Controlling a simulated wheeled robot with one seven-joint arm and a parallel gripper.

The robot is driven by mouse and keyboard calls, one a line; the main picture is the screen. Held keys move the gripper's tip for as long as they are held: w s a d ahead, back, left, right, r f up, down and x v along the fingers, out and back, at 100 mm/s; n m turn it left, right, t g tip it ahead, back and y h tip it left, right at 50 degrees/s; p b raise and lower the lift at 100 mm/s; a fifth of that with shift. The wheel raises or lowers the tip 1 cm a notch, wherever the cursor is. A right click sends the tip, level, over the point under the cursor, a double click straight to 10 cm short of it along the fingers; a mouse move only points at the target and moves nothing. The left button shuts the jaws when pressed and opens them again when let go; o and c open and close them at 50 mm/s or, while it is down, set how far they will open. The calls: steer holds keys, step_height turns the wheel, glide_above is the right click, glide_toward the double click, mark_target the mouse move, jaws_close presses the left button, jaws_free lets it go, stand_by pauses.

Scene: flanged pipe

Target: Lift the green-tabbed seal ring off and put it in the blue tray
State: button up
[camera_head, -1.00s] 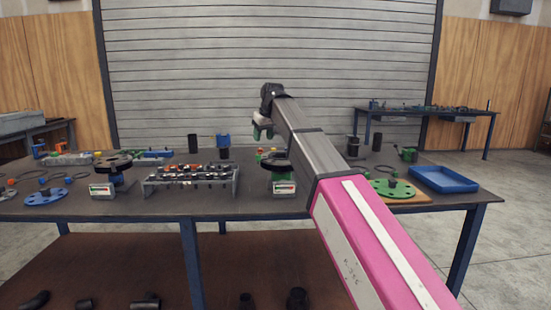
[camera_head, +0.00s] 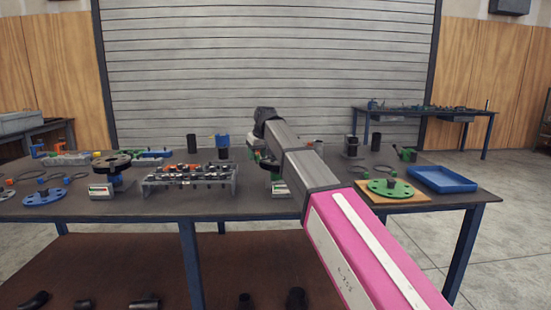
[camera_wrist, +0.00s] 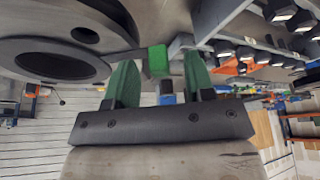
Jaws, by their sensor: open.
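In the wrist view my gripper (camera_wrist: 159,66) is open, with one green finger on each side of a green tab (camera_wrist: 156,58). The tab joins a thin dark strip running left to the dark round flange (camera_wrist: 52,60). The seal ring's body is hard to tell from the flange here. I cannot tell whether the fingers touch the tab. In the head view my arm covers most of this flange, and the gripper itself is mostly hidden behind it. The blue tray (camera_head: 443,179) sits empty at the table's right end.
A grey rack (camera_head: 190,174) with several small parts stands left of my gripper and also shows in the wrist view (camera_wrist: 240,30). Another dark flange (camera_head: 112,161) on a stand is further left. A green flanged disc (camera_head: 391,189) lies on a wooden board beside the tray.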

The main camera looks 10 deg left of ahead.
jaws_close()
steer(key=shift+r, duration=0.1)
steer(key=shift+r, duration=0.6)
step_height(320, 180, up, 3)
steer(key=shift+f, duration=0.15)
steer(key=s+a+r, duration=0.1)
steer(key=s+r, duration=0.6)
steer(key=s, duration=0.4)
steer(key=shift+s+a, duration=0.3)
steer(key=shift+a, duration=0.1)
steer(key=shift+r, duration=0.1)
steer(key=shift+r, duration=2.4)
